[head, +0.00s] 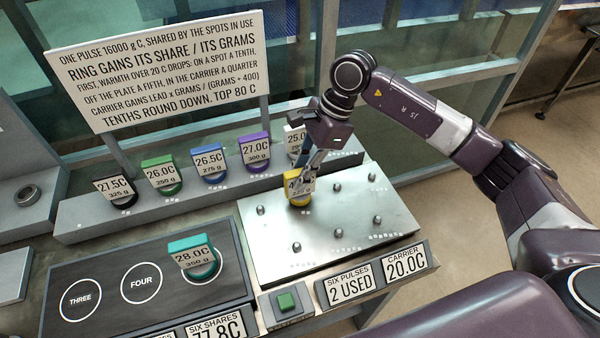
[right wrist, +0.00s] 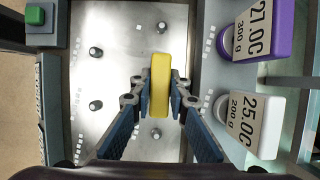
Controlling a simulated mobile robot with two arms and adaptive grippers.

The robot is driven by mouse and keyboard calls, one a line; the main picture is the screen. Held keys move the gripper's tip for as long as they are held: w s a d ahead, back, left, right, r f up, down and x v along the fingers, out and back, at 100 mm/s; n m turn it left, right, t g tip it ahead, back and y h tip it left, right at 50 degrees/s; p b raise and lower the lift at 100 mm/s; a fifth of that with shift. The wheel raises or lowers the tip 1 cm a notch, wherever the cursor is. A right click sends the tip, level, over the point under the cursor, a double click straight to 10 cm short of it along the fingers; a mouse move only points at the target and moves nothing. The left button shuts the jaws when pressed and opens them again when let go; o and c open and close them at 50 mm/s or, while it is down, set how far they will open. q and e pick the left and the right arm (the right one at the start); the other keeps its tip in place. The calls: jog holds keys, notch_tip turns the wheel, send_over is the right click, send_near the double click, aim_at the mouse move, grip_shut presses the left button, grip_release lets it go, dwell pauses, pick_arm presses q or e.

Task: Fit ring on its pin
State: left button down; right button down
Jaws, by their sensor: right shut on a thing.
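My right gripper (head: 305,180) is shut on a yellow ring (head: 295,200) with a white label, mostly hidden by the fingers. The label's number is not fully readable. In the right wrist view the yellow ring (right wrist: 161,75) stands edge-on between the two blue fingertips (right wrist: 160,93). It is over the back left part of the silver plate (head: 325,245). Several short pins stand on the plate, such as a front left pin (head: 297,247) and a left pin (head: 261,210). I cannot tell whether the ring touches the plate or a pin. My left gripper is out of view.
Black, green, blue, purple (head: 255,150) and white (head: 295,140) labelled rings stand on the back ledge (head: 75,218). A teal ring (head: 190,258) sits on a dark panel's right spot. A green button (head: 287,302) and a "2 USED" sign (head: 350,288) are in front.

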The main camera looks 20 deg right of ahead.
jog(key=shift+f+b, duration=0.3)
jog(key=shift+f, duration=0.05)
jog(key=c, duration=1.8)
grip_release()
jog(key=shift+o, duration=0.2)
jog(key=v, duration=1.2)
